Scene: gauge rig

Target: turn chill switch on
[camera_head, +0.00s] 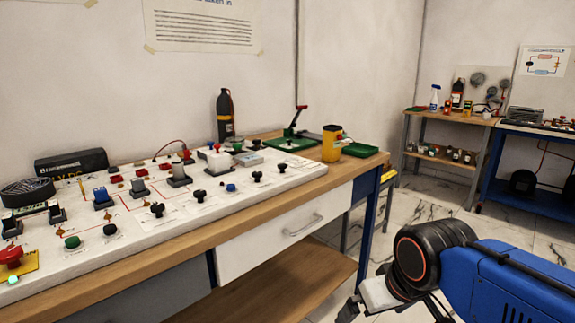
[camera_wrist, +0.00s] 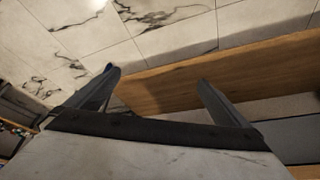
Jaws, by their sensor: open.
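A white switch panel (camera_head: 135,215) lies on the wooden workbench, with rocker switches, knobs and push buttons on it. Its small labels are unreadable, so I cannot tell which control is the chill switch. Rocker switches with a blue one (camera_head: 101,196), a grey one (camera_head: 139,187) and a pale one (camera_head: 179,175) stand along the middle. My gripper (camera_wrist: 157,82) is open and empty in the wrist view, with its two fingers apart over the floor and a wooden board edge. In the head view it is low at right, in front of the bench and clear of the panel.
A red mushroom button (camera_head: 10,256) sits at the panel's near left. A yellow device (camera_head: 332,143) and a green tray (camera_head: 359,149) stand at the bench's right end. A white drawer (camera_head: 283,231) is below the top.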

